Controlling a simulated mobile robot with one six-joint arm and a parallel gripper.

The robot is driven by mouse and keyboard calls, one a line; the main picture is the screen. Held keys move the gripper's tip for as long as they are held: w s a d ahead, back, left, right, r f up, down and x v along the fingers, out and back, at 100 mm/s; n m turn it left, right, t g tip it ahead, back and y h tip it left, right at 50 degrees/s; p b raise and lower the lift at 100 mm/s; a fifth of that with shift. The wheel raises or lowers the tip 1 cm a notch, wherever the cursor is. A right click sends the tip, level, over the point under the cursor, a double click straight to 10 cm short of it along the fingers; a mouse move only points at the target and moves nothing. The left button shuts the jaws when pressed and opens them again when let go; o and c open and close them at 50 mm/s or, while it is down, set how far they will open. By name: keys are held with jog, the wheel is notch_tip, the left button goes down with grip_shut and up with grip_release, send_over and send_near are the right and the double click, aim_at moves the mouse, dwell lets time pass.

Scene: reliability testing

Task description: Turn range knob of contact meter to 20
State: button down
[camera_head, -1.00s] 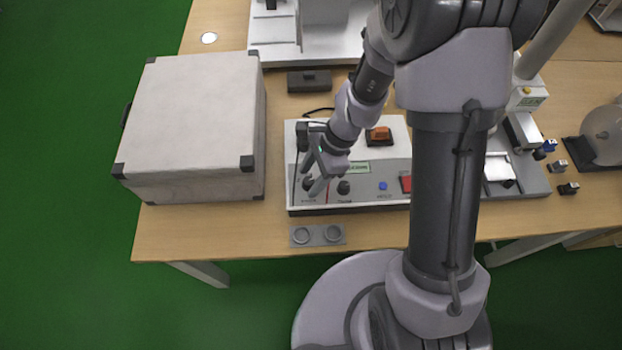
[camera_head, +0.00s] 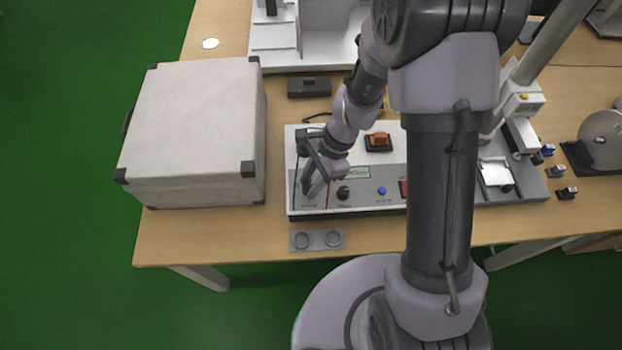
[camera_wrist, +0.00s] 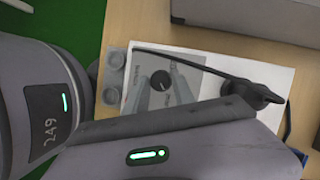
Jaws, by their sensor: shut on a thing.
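The contact meter (camera_head: 375,160) is a white box with a grey front panel, on the wooden table. It also shows in the wrist view (camera_wrist: 262,72). My gripper (camera_head: 311,186) reaches down to the panel's left end. Its fingers are shut on the left black knob (camera_wrist: 161,80), which I take as the range knob; one finger stands on each side of it in the wrist view. The knob is mostly hidden by the fingers in the head view. A second black knob (camera_head: 343,192) stands to its right. The scale and pointer are too small to read.
A large white case (camera_head: 195,130) stands close on the left. A blue button (camera_head: 381,190) and an orange switch (camera_head: 379,139) are on the meter. A dark small box (camera_head: 309,87) lies behind it.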

jog(key=n+p, duration=0.1)
jog(key=n, duration=0.1)
jog(key=n+g+h+p, duration=0.1)
jog(key=n+p, duration=0.1)
jog(key=n, duration=0.1)
jog(key=shift+w+a+r+g, duration=0.1)
jog(key=shift+w+g, duration=0.05)
jog(key=shift+g, duration=0.15)
jog(key=n+h+p, duration=0.1)
jog(key=n, duration=0.2)
jog(key=n+g+h+p, duration=0.1)
jog(key=n, duration=0.1)
jog(key=shift+a+n, duration=0.15)
jog(key=shift+n, duration=0.25)
jog(key=n+h+p, duration=0.1)
jog(key=n, duration=0.2)
jog(key=n+h+p, duration=0.1)
jog(key=n, duration=0.2)
jog(key=shift+a+h, duration=0.15)
jog(key=shift+h, duration=0.15)
jog(key=n+h+p, duration=0.1)
jog(key=n, duration=0.4)
jog(key=shift+a+n+t+h+p, duration=0.1)
jog(key=shift+n+t+h+p, duration=0.2)
jog(key=shift+t+h+p, duration=0.1)
jog(key=c, duration=1.1)
grip_release()
